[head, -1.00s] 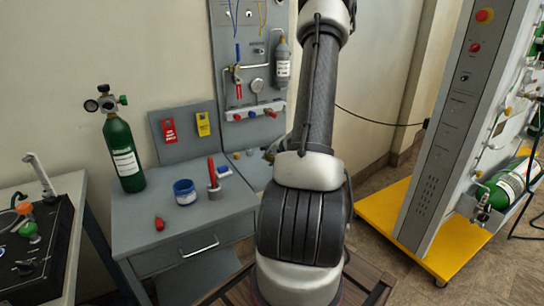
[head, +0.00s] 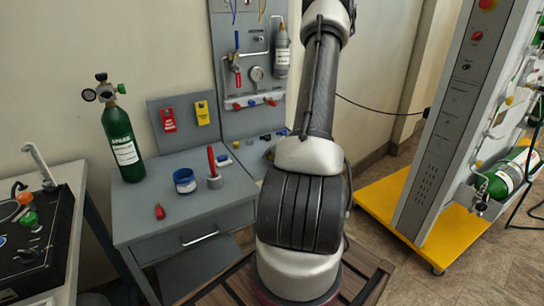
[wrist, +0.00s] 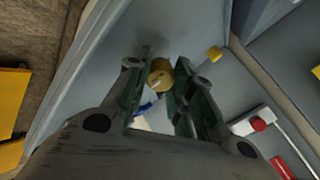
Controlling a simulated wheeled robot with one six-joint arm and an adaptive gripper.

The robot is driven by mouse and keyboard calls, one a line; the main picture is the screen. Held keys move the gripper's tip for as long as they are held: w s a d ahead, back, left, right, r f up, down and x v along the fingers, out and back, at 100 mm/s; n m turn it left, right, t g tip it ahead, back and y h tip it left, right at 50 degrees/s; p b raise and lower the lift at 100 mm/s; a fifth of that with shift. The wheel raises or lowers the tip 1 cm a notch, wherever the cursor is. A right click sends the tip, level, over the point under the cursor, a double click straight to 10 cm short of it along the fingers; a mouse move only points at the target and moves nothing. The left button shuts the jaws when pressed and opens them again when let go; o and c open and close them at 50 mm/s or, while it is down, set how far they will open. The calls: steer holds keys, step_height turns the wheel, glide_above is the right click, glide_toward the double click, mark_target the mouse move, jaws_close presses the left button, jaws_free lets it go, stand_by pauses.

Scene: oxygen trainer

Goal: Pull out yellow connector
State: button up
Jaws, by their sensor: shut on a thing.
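In the wrist view, a round yellow connector (wrist: 160,74) with a pale centre sits between the fingertips of my gripper (wrist: 161,70). The green-padded fingers are closed on its two sides. Behind it is a grey panel surface, and I cannot tell whether the connector is seated in it or clear of it. A blue curved piece (wrist: 146,106) shows below it between the fingers. In the head view my own arm hides the gripper and the held connector.
A smaller yellow fitting (wrist: 215,54) is on the panel to the right. A white block with a red knob (wrist: 258,124) lies beyond the right finger. In the head view a grey bench (head: 140,215) holds a green cylinder (head: 121,145) and a blue jar (head: 185,181). A yellow-based rack (head: 405,225) stands right.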

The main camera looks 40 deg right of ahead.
steer(key=shift+s+a+f, duration=0.1)
steer(key=shift+s+f, duration=0.05)
steer(key=shift+f, duration=0.3)
steer(key=shift+s+a+f, duration=0.1)
steer(key=shift+s+f, duration=0.05)
steer(key=shift+f, duration=0.3)
jaws_close()
steer(key=shift+w+f, duration=0.1)
steer(key=shift+f, duration=0.1)
steer(key=o, duration=1.3)
jaws_free()
steer(key=shift+f, duration=0.1)
steer(key=shift+o, duration=0.7)
steer(key=v, duration=1.2)
steer(key=shift+w+d+r, duration=0.3)
steer(key=shift+w+r, duration=0.05)
steer(key=shift+r, duration=0.05)
